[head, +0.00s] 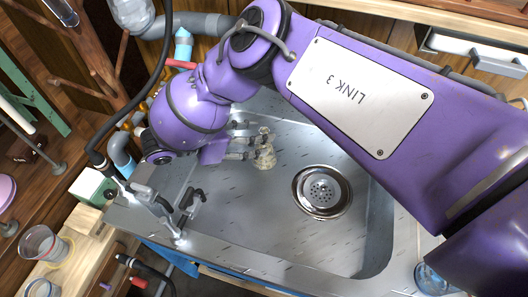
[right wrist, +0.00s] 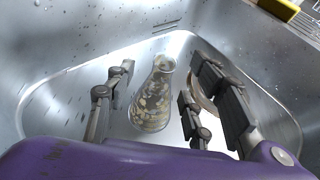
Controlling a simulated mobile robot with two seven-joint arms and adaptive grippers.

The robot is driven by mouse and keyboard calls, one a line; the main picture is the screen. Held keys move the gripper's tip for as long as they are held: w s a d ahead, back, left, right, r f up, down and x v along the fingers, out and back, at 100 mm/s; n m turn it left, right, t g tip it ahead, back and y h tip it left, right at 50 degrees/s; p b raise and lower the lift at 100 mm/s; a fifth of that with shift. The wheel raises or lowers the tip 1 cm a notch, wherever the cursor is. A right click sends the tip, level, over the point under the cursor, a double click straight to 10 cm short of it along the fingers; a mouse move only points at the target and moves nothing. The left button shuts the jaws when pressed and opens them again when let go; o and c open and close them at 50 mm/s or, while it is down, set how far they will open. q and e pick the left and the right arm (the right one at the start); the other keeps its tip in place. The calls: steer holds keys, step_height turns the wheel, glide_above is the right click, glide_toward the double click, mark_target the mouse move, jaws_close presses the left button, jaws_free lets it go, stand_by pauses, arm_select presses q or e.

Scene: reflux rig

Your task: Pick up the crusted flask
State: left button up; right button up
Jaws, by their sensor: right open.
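The crusted flask (head: 265,152) is a small conical glass vessel with pale yellowish patches, in the steel sink. In the right wrist view the flask (right wrist: 152,98) shows between the fingers, its neck pointing up in the picture. My right gripper (head: 246,148) is open, and its fingers reach toward the flask from the left in the head view. In the right wrist view the right gripper (right wrist: 160,82) has fingers on both sides of the flask, with a visible gap on the left. Whether any finger touches it I cannot tell. My left gripper is not in view.
The sink basin (head: 272,228) has a round drain (head: 322,192) right of the flask. A tap (head: 160,212) stands on the near-left rim. Plastic cups (head: 42,244) stand at the lower left, and a glass vessel (head: 432,280) at the lower right.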

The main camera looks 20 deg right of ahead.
steer(key=shift+d+f, duration=0.15)
steer(key=shift+d, duration=0.25)
steer(key=shift+c, duration=0.4)
steer(key=c, duration=1.1)
jaws_close()
